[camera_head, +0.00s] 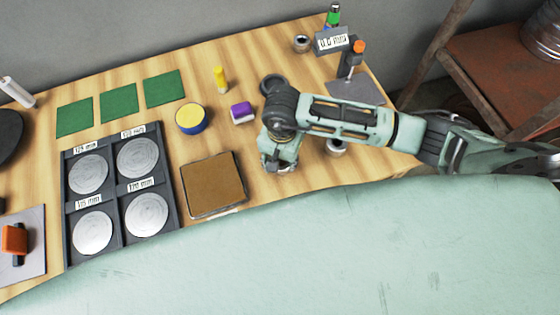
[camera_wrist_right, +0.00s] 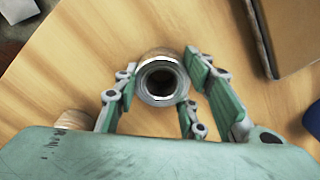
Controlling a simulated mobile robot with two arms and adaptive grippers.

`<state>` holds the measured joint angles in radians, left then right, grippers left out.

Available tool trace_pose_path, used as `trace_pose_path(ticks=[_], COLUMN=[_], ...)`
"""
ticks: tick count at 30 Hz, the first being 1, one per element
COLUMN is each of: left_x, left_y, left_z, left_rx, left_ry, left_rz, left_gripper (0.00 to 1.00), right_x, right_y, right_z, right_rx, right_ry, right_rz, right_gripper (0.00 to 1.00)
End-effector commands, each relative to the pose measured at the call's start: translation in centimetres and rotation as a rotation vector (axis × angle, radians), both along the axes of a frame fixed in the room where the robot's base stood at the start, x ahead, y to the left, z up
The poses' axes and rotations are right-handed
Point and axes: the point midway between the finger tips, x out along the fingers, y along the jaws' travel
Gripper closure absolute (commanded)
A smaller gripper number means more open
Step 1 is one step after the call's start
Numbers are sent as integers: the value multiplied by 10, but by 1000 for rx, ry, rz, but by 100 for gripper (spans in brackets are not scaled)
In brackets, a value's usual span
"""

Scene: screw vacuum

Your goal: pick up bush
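The bush (camera_wrist_right: 161,82), a short metal ring with a dark bore, stands on the wooden table between the fingers of my right gripper (camera_wrist_right: 162,72) in the right wrist view. The fingers are spread on either side of it, and I see small gaps, so the gripper looks open. In the head view my right gripper (camera_head: 279,162) points down at the table, just right of the brown square pad, and hides the bush beneath it. My left gripper is not in view.
A small round part (camera_head: 336,147) stands close under my right forearm. The brown pad (camera_head: 213,184), purple block (camera_head: 242,113) and yellow-topped tin (camera_head: 191,118) are nearby. A dark rack (camera_head: 109,240) of metal discs lies left. A gauge stand (camera_head: 350,65) stands behind the arm.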

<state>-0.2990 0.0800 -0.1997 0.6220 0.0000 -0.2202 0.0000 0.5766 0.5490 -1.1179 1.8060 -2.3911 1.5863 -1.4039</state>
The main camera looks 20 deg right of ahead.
Motion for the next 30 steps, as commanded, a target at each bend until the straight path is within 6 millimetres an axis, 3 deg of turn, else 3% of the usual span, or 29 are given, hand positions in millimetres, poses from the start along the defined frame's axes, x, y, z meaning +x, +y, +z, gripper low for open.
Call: trace_pose_path(ticks=[11, 23, 30], left_x=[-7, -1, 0], left_y=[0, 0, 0], left_z=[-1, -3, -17], left_rx=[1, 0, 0], left_ry=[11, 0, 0], left_rz=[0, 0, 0], left_gripper=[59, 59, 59], right_x=[0, 1, 3], right_y=[-1, 0, 0], right_z=[0, 4, 34], right_rx=[-2, 0, 2], right_ry=[0, -3, -8], right_rz=[-1, 0, 1], right_gripper=[100, 100, 100])
